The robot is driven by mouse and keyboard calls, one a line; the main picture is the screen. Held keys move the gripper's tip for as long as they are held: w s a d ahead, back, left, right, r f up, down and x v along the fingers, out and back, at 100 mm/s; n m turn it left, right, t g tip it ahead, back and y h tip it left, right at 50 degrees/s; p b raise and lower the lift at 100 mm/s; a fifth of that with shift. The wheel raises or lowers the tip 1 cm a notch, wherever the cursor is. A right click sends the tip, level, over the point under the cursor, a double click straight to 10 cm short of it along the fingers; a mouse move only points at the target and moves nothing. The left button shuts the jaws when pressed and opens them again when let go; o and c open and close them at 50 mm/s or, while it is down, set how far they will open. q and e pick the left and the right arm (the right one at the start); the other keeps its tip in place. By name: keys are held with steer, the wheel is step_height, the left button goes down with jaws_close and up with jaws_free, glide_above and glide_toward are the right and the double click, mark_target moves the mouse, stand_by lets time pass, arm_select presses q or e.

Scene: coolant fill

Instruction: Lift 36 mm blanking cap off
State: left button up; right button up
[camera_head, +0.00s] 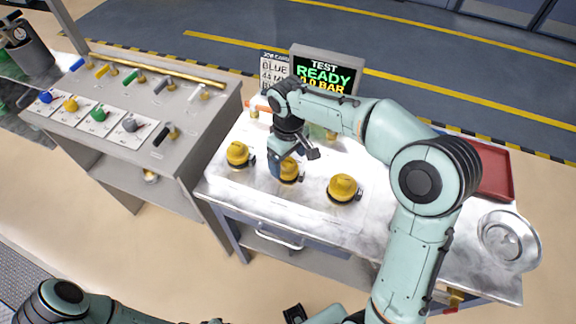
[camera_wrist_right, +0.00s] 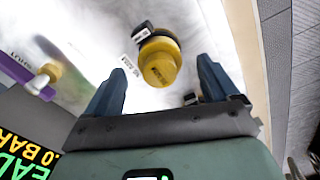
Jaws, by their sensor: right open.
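Three yellow caps stand in a row on the white top of the bench: a left one (camera_head: 237,154), a middle one (camera_head: 289,171) and a right one (camera_head: 343,188). I cannot tell their sizes from the pictures. My right gripper (camera_head: 292,160) is over the middle cap and partly hides it. In the right wrist view this cap (camera_wrist_right: 158,64) lies ahead of and between the two spread fingers of the open right gripper (camera_wrist_right: 162,78), with a gap on each side. My left arm shows at the bottom edge of the head view; its jaws cannot be made out.
A display (camera_head: 326,72) reading "TEST READY" and a job card (camera_head: 274,68) stand at the back. A red tray (camera_head: 492,172) and a round metal lid (camera_head: 508,240) are on the right. A grey side bench (camera_head: 195,125) with coloured fittings is on the left.

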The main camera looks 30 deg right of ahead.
steer(key=shift+f, duration=0.9)
steer(key=c, duration=1.1)
steer(key=shift+r, duration=0.1)
